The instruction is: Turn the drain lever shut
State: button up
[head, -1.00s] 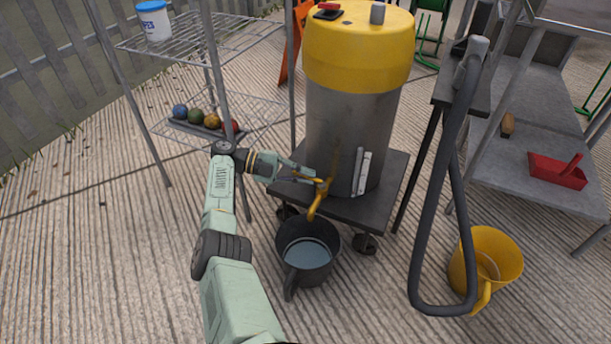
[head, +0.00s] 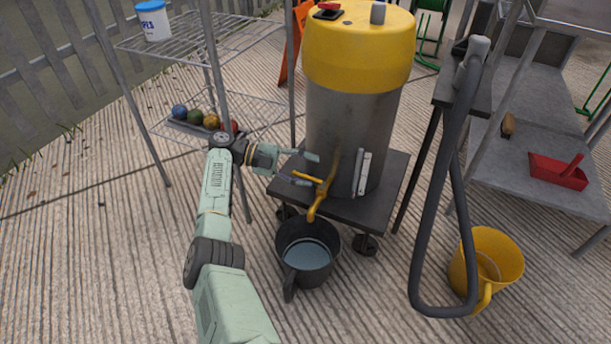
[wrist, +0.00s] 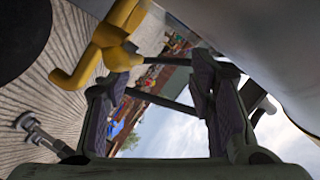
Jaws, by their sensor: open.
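The yellow drain tap (head: 323,196) sticks out low on the front of the steel tank (head: 325,125), its spout pointing down over a dark bucket (head: 283,262) with water in it. A thin yellow lever (head: 305,177) extends left from the tap. My gripper (head: 312,170) is open beside the tap, one finger above the lever and one near or below it. Whether either finger touches the lever, I cannot tell. In the wrist view the tap (wrist: 108,45) is at upper left, beyond the spread fingers of my gripper (wrist: 152,88); the lever is not clearly distinguishable there.
The tank stands on a dark wheeled platform (head: 385,200). A wire shelf (head: 180,48) with balls on its lower level is at left. A grey hose (head: 430,210) and a yellow bucket (head: 508,260) are at right. Open floor lies at lower left.

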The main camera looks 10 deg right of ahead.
notch_tip(320, 180, up, 7)
jog(key=shift+w, duration=0.15)
dwell(0.4)
